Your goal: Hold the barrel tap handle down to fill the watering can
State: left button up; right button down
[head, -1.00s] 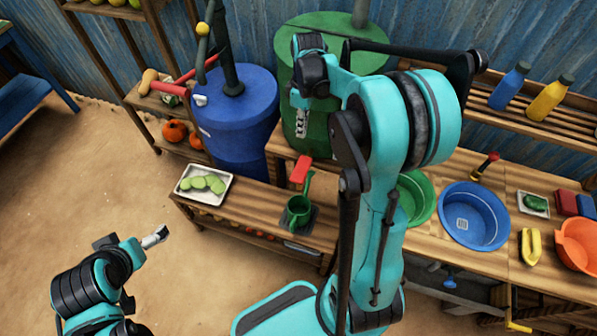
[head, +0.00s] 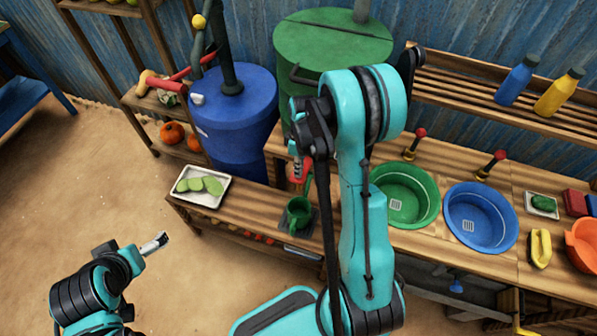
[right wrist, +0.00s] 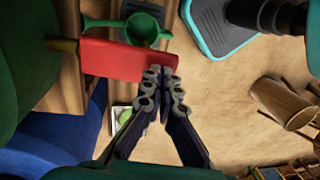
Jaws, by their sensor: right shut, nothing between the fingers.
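The red tap handle (head: 301,172) sticks out in front of the green barrel (head: 330,42). It shows large in the right wrist view (right wrist: 125,60). My right gripper (head: 295,166) is shut and empty, its fingertips (right wrist: 165,76) at the free end of the handle. I cannot tell whether they touch it. The green watering can (head: 299,214) stands upright below the handle on a dark square on the low bench. The right wrist view shows the can (right wrist: 138,30) beyond the handle. My left gripper (head: 155,243) hangs over bare ground, far from the tap; its jaws are unclear.
A white tray of green slices (head: 189,196) sits on the bench left of the can. A blue barrel (head: 237,115) stands left of the green one. Green (head: 430,214) and blue (head: 512,235) basins are set in the counter at right. The ground at left is clear.

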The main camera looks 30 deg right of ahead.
aim_at(297, 179)
jog(key=shift+f, duration=0.2)
jog(key=shift+s+a+f+b, duration=0.1)
jog(key=shift+a+f+b, duration=0.05)
jog(key=shift+f+b, duration=0.25)
jog(key=b, duration=0.1)
jog(key=f+t+h+b, duration=0.1)
jog(key=f+h+b, duration=0.1)
jog(key=shift+s+a+f+t, duration=0.15)
jog(key=shift+s+a+t, duration=0.15)
jog(key=shift+t, duration=0.1)
jog(key=shift+f+b, duration=0.2)
jog(key=shift+b, duration=0.2)
jog(key=shift+r, duration=0.1)
dwell(6.2)
